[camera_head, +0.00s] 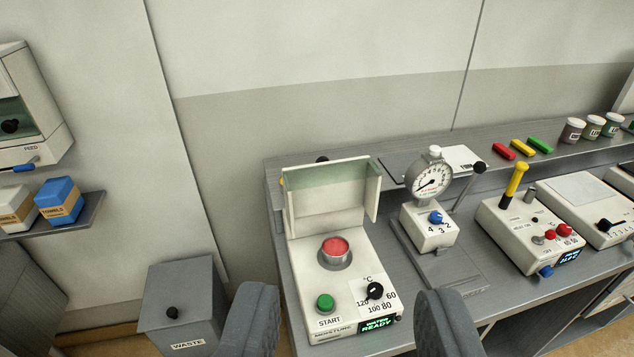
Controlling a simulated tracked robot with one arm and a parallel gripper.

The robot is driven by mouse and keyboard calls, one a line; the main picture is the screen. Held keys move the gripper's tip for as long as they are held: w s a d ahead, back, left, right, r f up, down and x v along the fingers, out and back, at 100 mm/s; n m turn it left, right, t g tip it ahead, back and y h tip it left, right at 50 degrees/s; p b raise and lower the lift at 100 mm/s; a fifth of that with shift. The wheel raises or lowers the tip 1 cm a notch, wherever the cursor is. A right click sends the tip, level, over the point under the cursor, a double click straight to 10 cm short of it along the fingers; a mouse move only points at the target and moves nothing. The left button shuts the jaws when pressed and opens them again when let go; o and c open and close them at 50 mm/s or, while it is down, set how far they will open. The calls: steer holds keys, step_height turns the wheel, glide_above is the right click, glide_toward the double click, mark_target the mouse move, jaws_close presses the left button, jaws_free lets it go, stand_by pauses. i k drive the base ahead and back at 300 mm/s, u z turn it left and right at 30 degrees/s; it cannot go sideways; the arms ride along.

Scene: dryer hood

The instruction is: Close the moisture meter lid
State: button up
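The moisture meter (338,290) is a white box on the grey bench, with a green START button, a black dial and a display reading READY. Its lid (327,203) stands raised at the back, tilted up, with a greenish strip along its top. A metal cup with red contents (335,250) sits in the uncovered top. My gripper (348,325) shows as two dark grey fingers at the bottom of the view, spread wide apart. They are open and empty, one on each side of the meter's front in the picture. The fingers' lower parts are cut off by the frame.
A dial gauge (432,181) on a stand with a lever is close right of the meter. A white box with a yellow handle (530,232) is farther right. A grey waste bin (180,305) stands at left. Jars and coloured sticks line the back shelf.

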mark_target(329, 191)
steer(key=u, duration=0.2)
steer(key=i, duration=1.3)
steer(key=z, duration=0.2)
